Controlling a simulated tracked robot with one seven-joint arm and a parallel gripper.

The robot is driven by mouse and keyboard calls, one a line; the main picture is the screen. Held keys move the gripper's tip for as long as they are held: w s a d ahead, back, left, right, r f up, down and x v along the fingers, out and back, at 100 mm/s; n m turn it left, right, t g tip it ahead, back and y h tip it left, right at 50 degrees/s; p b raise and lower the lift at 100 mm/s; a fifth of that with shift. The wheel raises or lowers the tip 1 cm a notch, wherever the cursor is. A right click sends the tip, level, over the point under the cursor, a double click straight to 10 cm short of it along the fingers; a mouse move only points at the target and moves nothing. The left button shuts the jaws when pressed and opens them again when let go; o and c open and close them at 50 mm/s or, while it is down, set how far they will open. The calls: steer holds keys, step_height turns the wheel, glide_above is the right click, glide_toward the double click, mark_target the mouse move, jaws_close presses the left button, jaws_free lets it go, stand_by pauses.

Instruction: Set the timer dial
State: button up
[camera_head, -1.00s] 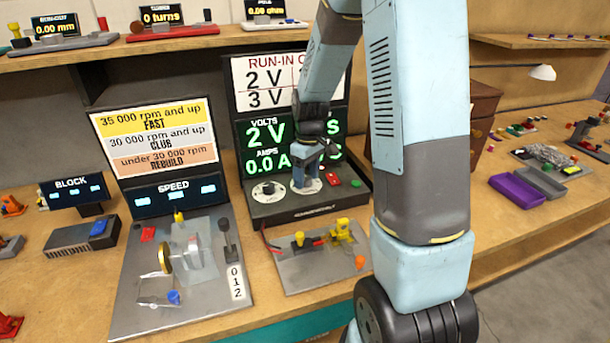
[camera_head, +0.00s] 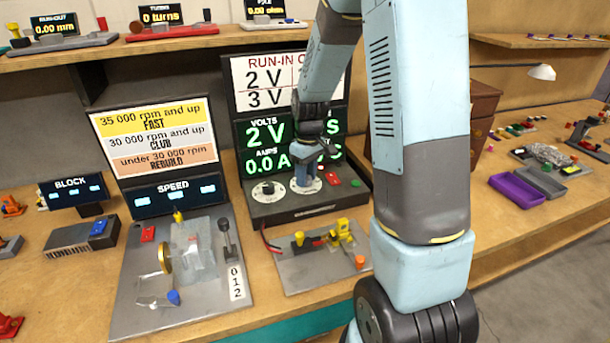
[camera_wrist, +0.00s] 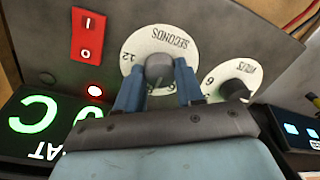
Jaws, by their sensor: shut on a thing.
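The timer dial is the round white plate marked SECONDS (camera_wrist: 158,42), with a grey knob (camera_wrist: 158,66) at its middle, on the dark run-in supply box (camera_head: 290,208). My gripper (camera_wrist: 160,80) is shut on this knob, with one blue finger on each side of it. In the head view my gripper (camera_head: 307,183) stands over the right one of the two dials and hides most of it. The knob's pointer cannot be read clearly. The screen (camera_head: 268,145) shows 2 V and 0.0 A, and my arm covers part of it.
The VOLTS dial (camera_head: 268,190) sits close beside the timer dial. A red I/O switch (camera_head: 333,179) and a green button (camera_head: 355,183) lie to the right. A motor stand (camera_head: 320,262) with wires is in front. The speed rig (camera_head: 190,290) is at left.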

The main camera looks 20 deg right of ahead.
mark_target(309, 177)
steer(key=m, duration=0.4)
steer(key=shift+m, duration=2.1)
steer(key=shift+t, duration=0.3)
steer(key=o, duration=1)
steer(key=r, duration=1.3)
steer(key=shift+s+d+r, duration=0.1)
steer(key=shift+d+r, duration=0.25)
steer(key=shift+d, duration=0.05)
